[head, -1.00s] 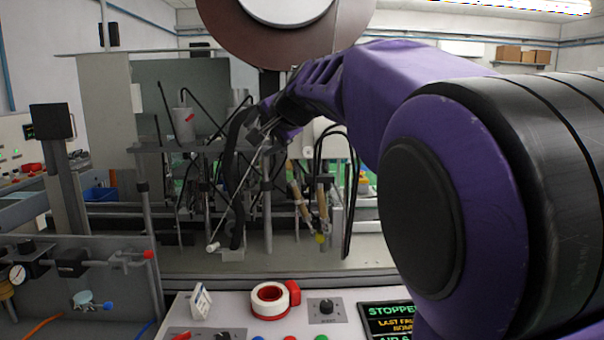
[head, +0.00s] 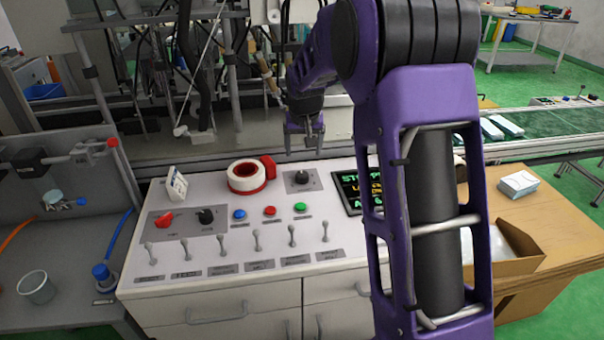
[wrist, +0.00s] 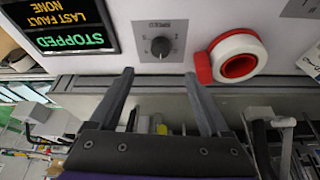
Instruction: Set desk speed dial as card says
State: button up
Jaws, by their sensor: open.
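The speed dial (head: 302,176) is a black knob on a grey plate on the desk's sloped white panel. It shows in the wrist view (wrist: 160,46) under upside-down "SPEED" lettering. The small white card (head: 176,184) stands at the panel's back left; its writing is too small to read. Its edge shows at the right of the wrist view (wrist: 312,62). My gripper (head: 304,150) is open and empty, pointing down just behind and above the dial. In the wrist view the spread fingertips (wrist: 159,75) lie below the dial, not touching it.
A tape roll with a red holder (head: 246,177) sits left of the dial. The display (head: 352,192) reading "STOPPED" is on its right. Another black knob (head: 206,215), a red switch (head: 164,220), coloured buttons and several toggle levers stand nearer the front. Machine frames rise behind.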

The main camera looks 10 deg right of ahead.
aim_at(302, 174)
jog(key=b+x, duration=0.1)
jog(key=x, duration=1.1)
jog(key=shift+w+f, duration=0.1)
jog(key=shift+f, duration=0.05)
grip_shut()
